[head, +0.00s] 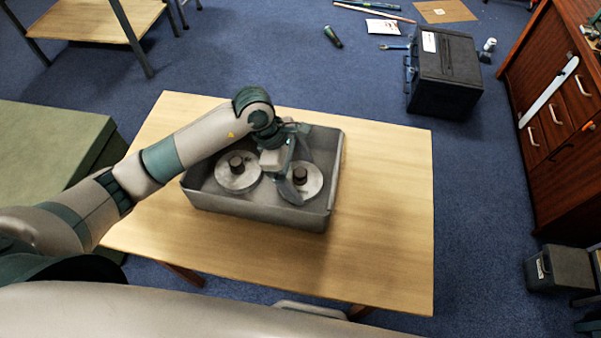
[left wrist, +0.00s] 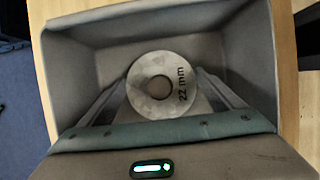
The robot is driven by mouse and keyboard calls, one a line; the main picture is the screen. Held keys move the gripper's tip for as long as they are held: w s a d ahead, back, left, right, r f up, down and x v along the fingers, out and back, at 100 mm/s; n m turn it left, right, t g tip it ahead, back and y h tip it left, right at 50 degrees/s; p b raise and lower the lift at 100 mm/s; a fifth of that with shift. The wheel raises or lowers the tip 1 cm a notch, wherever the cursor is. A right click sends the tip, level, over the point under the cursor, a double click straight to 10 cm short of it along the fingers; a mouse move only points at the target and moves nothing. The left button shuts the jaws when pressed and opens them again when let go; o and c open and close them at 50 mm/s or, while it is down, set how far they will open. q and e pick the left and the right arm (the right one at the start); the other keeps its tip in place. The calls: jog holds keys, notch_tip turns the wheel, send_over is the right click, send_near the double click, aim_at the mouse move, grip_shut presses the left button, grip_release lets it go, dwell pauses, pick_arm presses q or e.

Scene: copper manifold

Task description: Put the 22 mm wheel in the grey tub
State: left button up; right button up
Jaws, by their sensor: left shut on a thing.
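The grey tub (head: 262,214) stands on the wooden table, and its walls also show in the left wrist view (left wrist: 70,85). The 22 mm wheel (left wrist: 140,97), a pale metal disc with its size marked on the face, is inside the tub between my left gripper's fingers. In the head view this wheel (head: 314,186) is in the tub's right half, with a dark hub. My left gripper (head: 292,182) reaches down into the tub and is shut on the wheel. I cannot tell whether the wheel touches the tub floor. My right gripper is not in view.
A second pale wheel (head: 236,182) with a dark hub lies in the tub's left half. The table (head: 390,220) is bare around the tub. A green box (head: 45,140) stands left, a black case (head: 445,80) on the floor behind, wooden drawers (head: 555,110) at right.

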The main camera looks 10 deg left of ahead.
aim_at(298, 171)
pick_arm(q)
jog(key=o, duration=1.2)
jog(key=shift+f, duration=0.1)
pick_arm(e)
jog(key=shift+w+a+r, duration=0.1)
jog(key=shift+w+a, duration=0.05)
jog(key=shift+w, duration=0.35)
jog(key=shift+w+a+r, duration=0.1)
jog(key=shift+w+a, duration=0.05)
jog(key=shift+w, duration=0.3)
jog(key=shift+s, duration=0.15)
pick_arm(q)
jog(key=v, duration=0.3)
jog(key=shift+a+b, duration=0.1)
jog(key=shift+b, duration=0.3)
jog(key=b+v, duration=0.1)
jog(key=v, duration=0.8)
jog(key=shift+b, duration=0.3)
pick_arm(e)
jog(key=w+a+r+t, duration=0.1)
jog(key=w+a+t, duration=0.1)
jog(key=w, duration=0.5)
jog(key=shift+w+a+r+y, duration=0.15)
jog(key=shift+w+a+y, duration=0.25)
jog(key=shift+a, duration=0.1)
